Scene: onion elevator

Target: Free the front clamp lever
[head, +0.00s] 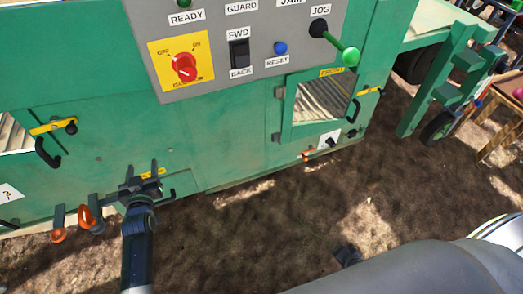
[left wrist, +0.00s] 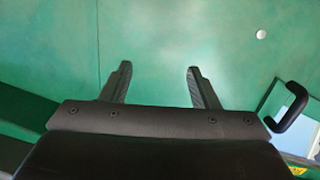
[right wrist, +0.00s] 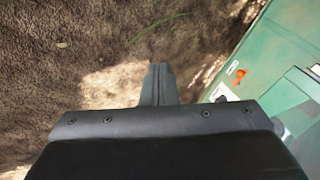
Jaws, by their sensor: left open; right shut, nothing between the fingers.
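A yellow clamp bar with a black knob (head: 60,127) sits on the green machine wall at the left, above a black handle (head: 47,153). A similar yellow clamp (head: 370,91) is beside the right hatch. My left gripper (head: 141,167) is open and empty, low in front of the wall, below and right of the left clamp. In the left wrist view its fingers (left wrist: 158,70) face bare green panel, with a black handle (left wrist: 290,108) at right. My right gripper (right wrist: 158,72) is shut and empty over the ground.
Orange lamp-like parts (head: 87,218) stand out close left of my left gripper. The grey control panel (head: 250,50) with a red switch (head: 184,67) and green-tipped jog lever (head: 345,50) is above. A small orange part (right wrist: 240,74) shows on the machine. Open dirt (head: 270,215) lies in front.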

